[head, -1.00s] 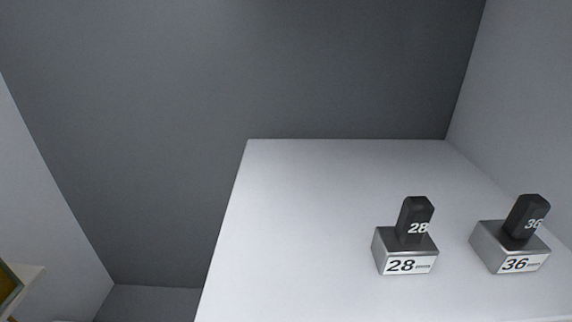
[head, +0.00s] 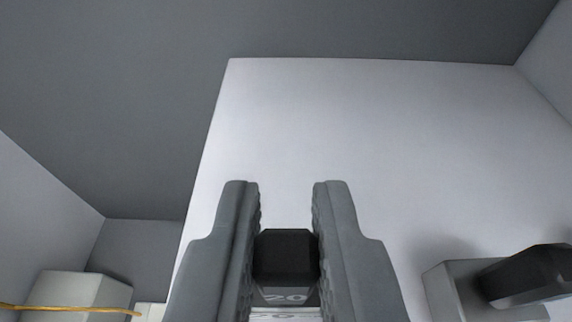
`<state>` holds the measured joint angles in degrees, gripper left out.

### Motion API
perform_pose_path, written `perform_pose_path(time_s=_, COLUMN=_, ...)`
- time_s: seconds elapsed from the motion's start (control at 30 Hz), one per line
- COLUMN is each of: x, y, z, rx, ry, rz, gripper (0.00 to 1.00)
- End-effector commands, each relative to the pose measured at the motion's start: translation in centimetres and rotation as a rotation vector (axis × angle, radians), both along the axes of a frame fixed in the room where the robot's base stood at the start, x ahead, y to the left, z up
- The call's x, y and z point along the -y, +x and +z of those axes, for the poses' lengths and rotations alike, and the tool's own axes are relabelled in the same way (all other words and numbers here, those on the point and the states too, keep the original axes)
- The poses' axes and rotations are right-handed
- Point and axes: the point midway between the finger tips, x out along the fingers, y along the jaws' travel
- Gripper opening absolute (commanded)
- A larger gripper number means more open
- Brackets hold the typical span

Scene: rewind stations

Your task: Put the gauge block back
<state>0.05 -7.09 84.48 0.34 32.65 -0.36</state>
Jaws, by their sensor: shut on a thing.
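My gripper (head: 286,215) is at the bottom middle of the head view, shut on the black handle of a gauge block (head: 285,257) marked 20. The handle sits between the two grey fingers. Most of the block's metal body is cut off by the bottom edge, so I cannot tell whether it rests on anything. Another gauge block (head: 452,290), with a grey metal body and black handle, stands on the white surface (head: 370,120) at the lower right. Its number does not show.
The white surface is bare behind and between the blocks. Its left edge runs down beside my left finger. A pale box (head: 80,290) with a thin yellow strand (head: 60,308) across it is at the lower left. Grey walls enclose the back and sides.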

Motion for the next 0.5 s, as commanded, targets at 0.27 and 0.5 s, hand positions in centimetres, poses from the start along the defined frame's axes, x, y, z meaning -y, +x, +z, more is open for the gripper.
perform_pose_path(time_s=0.27, x=-0.01, y=-0.02, z=-0.58, rx=0.001, ry=0.0, rz=0.0, gripper=0.0)
perform_pose_path(time_s=0.5, x=0.0, y=-0.03, z=-0.87, rx=0.0, ry=0.0, rz=0.0, gripper=0.28)
